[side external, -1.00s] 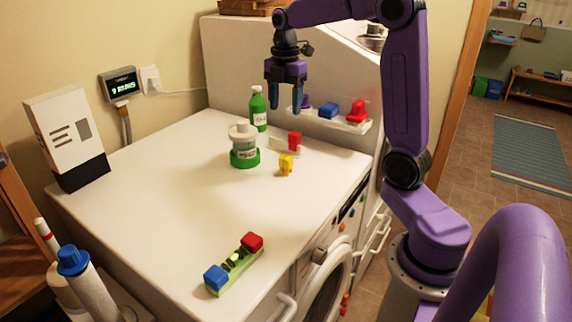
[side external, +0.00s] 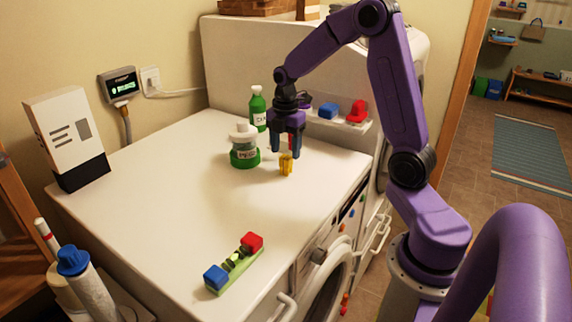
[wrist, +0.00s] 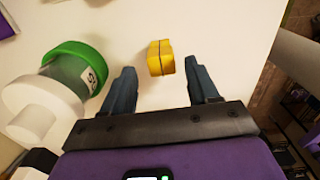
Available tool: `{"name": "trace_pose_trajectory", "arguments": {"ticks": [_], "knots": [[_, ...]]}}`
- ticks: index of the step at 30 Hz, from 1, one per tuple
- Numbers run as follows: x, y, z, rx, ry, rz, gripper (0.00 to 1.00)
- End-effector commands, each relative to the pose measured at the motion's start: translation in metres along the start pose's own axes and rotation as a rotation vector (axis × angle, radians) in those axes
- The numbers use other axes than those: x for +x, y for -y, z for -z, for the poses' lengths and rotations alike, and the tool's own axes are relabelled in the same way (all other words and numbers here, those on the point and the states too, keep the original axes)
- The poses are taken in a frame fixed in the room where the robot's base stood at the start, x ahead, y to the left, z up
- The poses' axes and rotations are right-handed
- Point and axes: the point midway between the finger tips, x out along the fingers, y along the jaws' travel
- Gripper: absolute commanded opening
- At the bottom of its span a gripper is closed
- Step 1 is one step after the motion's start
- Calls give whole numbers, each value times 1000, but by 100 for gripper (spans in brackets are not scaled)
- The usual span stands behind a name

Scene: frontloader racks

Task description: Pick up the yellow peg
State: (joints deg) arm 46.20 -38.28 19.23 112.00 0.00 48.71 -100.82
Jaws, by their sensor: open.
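The yellow peg (side external: 286,164) stands on the white machine top, right of the green-and-white jar. In the wrist view the yellow peg (wrist: 160,58) lies ahead of the fingertips, between their lines and a little left of centre. My gripper (side external: 286,154) is open and empty, pointing down just above the peg, and its fingers partly cover the peg's surroundings in the side view. In the wrist view my gripper (wrist: 160,76) shows its two blue fingers apart, neither clearly touching the peg.
The jar (side external: 244,147) stands close left of my gripper, with a green bottle (side external: 258,108) behind. A shelf (side external: 330,120) holds a blue block (side external: 328,110) and a red piece (side external: 356,111). A green rack (side external: 236,266) with blue and red blocks lies in front. The middle top is clear.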

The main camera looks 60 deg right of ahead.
Motion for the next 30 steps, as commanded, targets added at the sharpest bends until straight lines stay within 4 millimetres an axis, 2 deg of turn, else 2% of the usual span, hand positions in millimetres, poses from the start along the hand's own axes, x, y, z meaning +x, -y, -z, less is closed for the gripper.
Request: {"name": "trace_pose_trajectory", "arguments": {"ticks": [3,7,11,17,18,20,22,23,30], "knots": [[19,3,1,1,-1,7,60],[35,2,2,-1,-1,4,60],[42,2,1,0,-1,2,60],[42,2,1,0,0,1,60],[42,2,1,0,0,1,53],[42,2,1,0,0,1,34],[42,2,1,0,0,1,11],[42,2,1,0,0,1,5],[42,2,2,0,0,1,5]]}}
